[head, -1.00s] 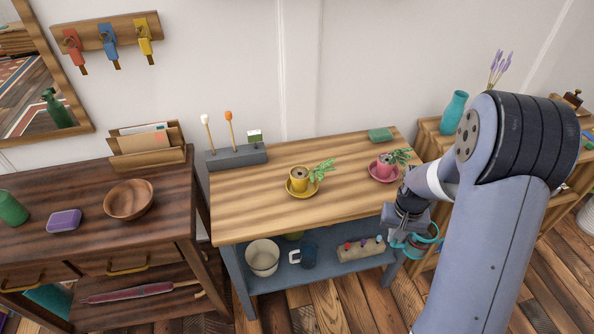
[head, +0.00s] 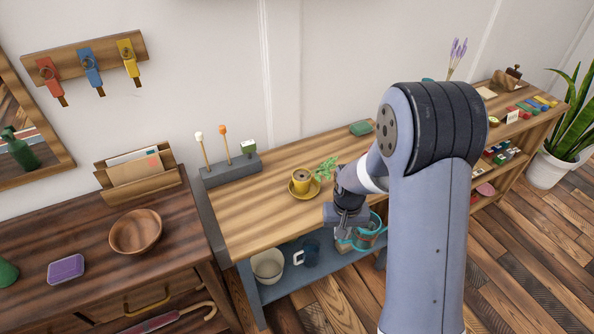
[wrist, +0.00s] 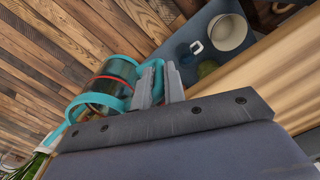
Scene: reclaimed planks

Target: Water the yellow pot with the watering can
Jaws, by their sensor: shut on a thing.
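The yellow pot (head: 300,178) stands upright on a yellow saucer on the wooden bench, with a green plant leaning right. The teal watering can (head: 372,232) is in front of the bench's front edge, right of the pot and lower in the picture. My gripper (head: 346,230) is shut on it, and my arm hides part of it. In the wrist view the can (wrist: 100,92), dark-bodied with a red band and teal trim, is beside my fingers (wrist: 161,70). The fingers appear to close on its teal handle. Its spout is hard to make out.
On the lower blue shelf are a cream bowl (head: 267,265) and a dark mug (head: 311,253). A grey block with upright sticks (head: 232,169) is at the bench's back left. The front left of the bench top is clear.

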